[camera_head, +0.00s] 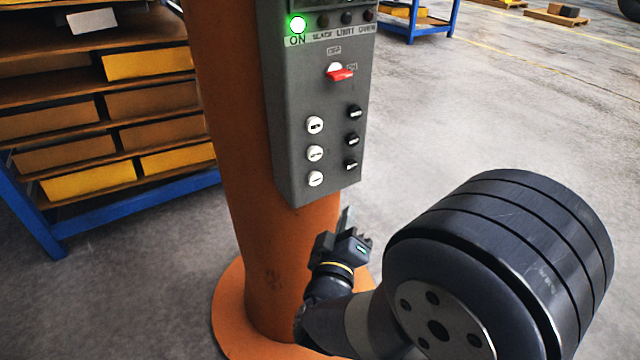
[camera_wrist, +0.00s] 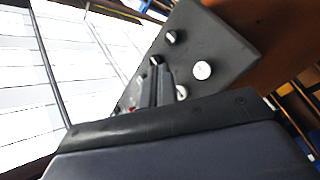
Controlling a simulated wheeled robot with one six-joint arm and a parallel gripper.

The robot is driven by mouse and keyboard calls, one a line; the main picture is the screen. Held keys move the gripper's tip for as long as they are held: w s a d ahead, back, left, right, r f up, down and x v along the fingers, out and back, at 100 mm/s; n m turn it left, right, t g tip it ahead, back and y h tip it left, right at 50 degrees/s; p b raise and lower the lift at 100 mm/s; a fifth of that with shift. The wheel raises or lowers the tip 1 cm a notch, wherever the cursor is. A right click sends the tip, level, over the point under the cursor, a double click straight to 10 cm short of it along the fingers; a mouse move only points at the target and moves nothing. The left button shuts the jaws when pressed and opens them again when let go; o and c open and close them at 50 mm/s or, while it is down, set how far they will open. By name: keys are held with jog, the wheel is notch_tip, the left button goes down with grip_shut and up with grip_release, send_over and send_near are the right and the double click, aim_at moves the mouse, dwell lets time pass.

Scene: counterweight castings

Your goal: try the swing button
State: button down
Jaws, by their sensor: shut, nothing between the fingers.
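A grey control box (camera_head: 318,110) is fixed to an orange column. Its lower half has a left row of white buttons (camera_head: 315,153) and a right row of black buttons (camera_head: 353,139). The marks on them are too small to read, so I cannot tell which is swing. My gripper (camera_head: 346,212) is shut and empty, just below the box's bottom edge, pointing up. In the wrist view, the closed fingers (camera_wrist: 159,78) point towards the box face and overlap it. A white button (camera_wrist: 202,70) shows right of them, another is partly hidden, and black buttons (camera_wrist: 172,37) show above.
A red switch (camera_head: 340,73) sits between OFF and ON labels. A green ON lamp (camera_head: 298,25) is lit; the lamps beside it are dark. The orange column (camera_head: 222,120) stands behind the box. A shelf rack with yellow bins (camera_head: 90,182) is at left. Open floor lies right.

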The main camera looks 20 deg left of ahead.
aim_at(314, 178)
jog(key=shift+w+a, duration=0.1)
jog(key=w+a, duration=0.5)
jog(key=a, duration=0.1)
jog(key=shift+w+a+p, duration=0.25)
jog(key=shift+w+p, duration=0.05)
jog(key=shift+p, duration=0.05)
dwell(2.2)
jog(key=shift+w+a, duration=0.25)
jog(key=shift+a, duration=0.05)
